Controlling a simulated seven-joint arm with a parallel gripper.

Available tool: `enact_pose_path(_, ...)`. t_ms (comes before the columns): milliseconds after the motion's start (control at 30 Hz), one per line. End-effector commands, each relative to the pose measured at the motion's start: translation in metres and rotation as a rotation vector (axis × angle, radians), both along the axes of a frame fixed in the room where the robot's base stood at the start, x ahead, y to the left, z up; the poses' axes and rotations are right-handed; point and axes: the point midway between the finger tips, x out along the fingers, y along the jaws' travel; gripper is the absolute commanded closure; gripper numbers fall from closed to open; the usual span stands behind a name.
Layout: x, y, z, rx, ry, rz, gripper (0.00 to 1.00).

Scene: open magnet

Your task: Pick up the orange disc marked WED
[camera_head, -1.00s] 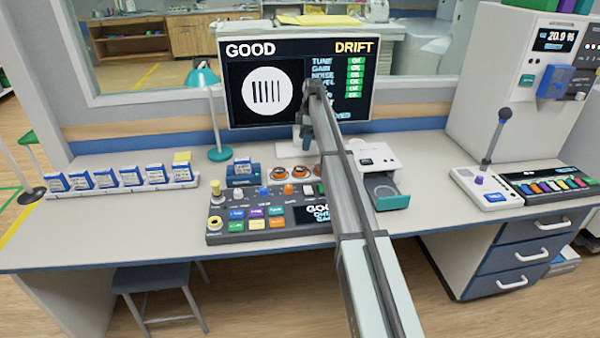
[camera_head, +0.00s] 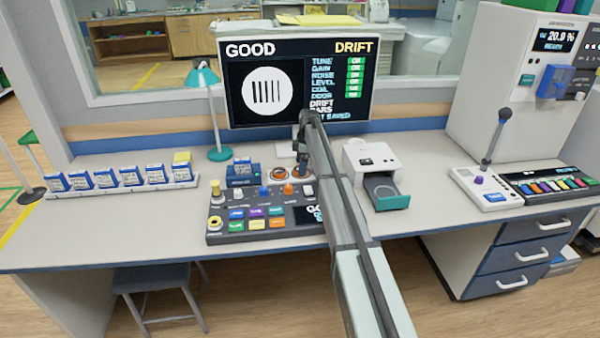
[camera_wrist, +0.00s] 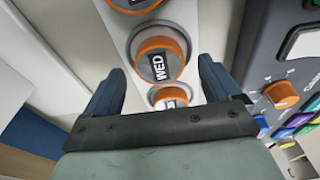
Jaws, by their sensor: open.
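The orange disc marked WED (camera_wrist: 155,66) sits in a round pale seat on a white strip in the wrist view. Its dark label faces up. My gripper (camera_wrist: 160,84) is open, with one blue finger on each side of the strip just below the disc's middle in the picture. Nothing is between the fingers that I can see as held. Whether the fingers are level with the disc or above it is hard to tell. In the head view my arm partly covers the disc holder (camera_head: 280,180), and the labels there are too small to read.
Another orange disc (camera_wrist: 170,97) sits close below WED in the wrist view, and one more (camera_wrist: 133,3) is at the top edge. A control panel (camera_head: 265,226) with knobs and coloured buttons lies close by. A white device with an open drawer (camera_head: 385,192) stands to the right.

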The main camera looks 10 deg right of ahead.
Motion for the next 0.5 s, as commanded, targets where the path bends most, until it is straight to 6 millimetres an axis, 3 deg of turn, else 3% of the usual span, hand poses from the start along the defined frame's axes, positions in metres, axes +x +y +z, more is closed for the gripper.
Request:
enact_pose_path(100, 0.0001, 0.0021, -0.0126, 0.0, 0.001, 0.0, 0.1)
enact_pose_path(333, 0.0003, 0.0023, -0.0147, 0.0, 0.0, 0.0, 0.1)
enact_pose_path(500, 0.0004, 0.0023, -0.0146, 0.0, 0.0, 0.0, 0.24)
